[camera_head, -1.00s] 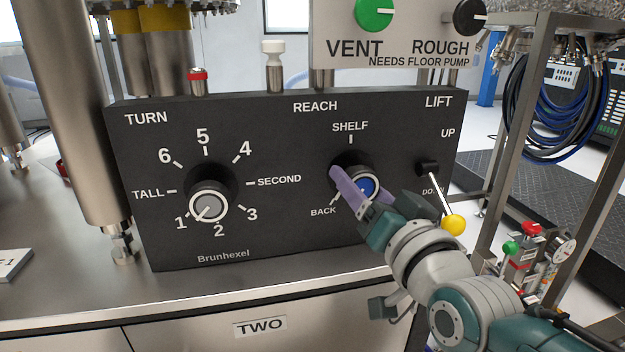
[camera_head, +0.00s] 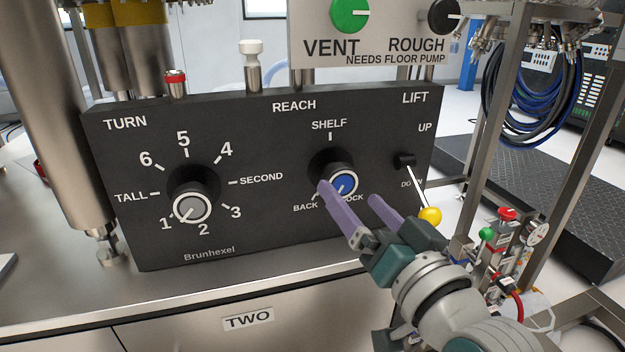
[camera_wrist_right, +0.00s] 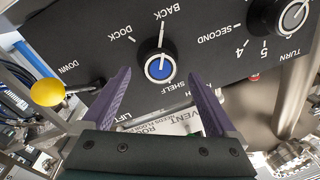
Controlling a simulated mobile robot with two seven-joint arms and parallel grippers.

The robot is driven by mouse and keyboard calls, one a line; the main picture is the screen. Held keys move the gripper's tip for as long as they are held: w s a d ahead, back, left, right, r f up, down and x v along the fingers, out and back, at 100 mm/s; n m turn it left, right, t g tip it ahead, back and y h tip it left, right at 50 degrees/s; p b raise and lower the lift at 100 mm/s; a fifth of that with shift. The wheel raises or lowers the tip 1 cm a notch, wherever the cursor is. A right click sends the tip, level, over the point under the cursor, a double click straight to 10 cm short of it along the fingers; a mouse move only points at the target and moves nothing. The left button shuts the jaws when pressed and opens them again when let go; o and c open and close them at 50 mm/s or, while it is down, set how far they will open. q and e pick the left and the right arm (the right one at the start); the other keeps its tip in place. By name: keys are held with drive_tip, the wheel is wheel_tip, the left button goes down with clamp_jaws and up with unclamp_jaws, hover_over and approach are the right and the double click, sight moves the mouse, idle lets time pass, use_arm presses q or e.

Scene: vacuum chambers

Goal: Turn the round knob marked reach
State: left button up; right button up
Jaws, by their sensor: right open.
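The REACH knob (camera_head: 343,183) is a round dark knob with a silver rim and blue face on the black panel (camera_head: 265,225). The white line on its face points down-left, roughly toward BACK. In the right wrist view the knob (camera_wrist_right: 160,67) appears between the two purple fingers, with its line toward BACK. My right gripper (camera_head: 347,192) is open and empty, its fingers spread in front of the knob. It also shows in the right wrist view (camera_wrist_right: 160,74). I cannot tell whether a finger touches the knob. The left finger partly covers the BACK and DOCK markings. My left gripper is not in view.
The TURN knob (camera_head: 191,208) is left on the same panel. The LIFT lever with its yellow ball (camera_head: 430,215) stands close right of my gripper. Above is a grey plate with the green VENT knob (camera_head: 350,14). A steel bench top (camera_head: 190,290) lies in front.

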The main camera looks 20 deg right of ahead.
drive_tip(key=s, duration=0.3)
drive_tip(key=s+p, duration=0.1)
drive_tip(key=shift+s+d+f, duration=0.1)
drive_tip(key=shift+s+d, duration=0.15)
drive_tip(key=s+a+r+n+g+p, duration=0.1)
drive_tip(key=s+r+n+g+p, duration=0.15)
drive_tip(key=r+p, duration=0.55)
drive_tip(key=s+a+r+n+g+p, duration=0.15)
drive_tip(key=s+r+g+p, duration=0.3)
drive_tip(key=p, duration=0.45)
drive_tip(key=s+d+r+n+g+h+p, duration=0.1)
drive_tip(key=s+d+r+g+p, duration=0.25)
drive_tip(key=s+r+p, duration=0.55)
drive_tip(key=s+d+r+n+g+h+p, duration=0.1)
drive_tip(key=s+d+r+g+p, duration=0.1)
drive_tip(key=s+r+g+p, duration=0.55)
wheel_tip(320, 180, up, 38)
drive_tip(key=t+p, duration=0.3)
drive_tip(key=p, duration=3.4)
drive_tip(key=shift+a, duration=0.35)
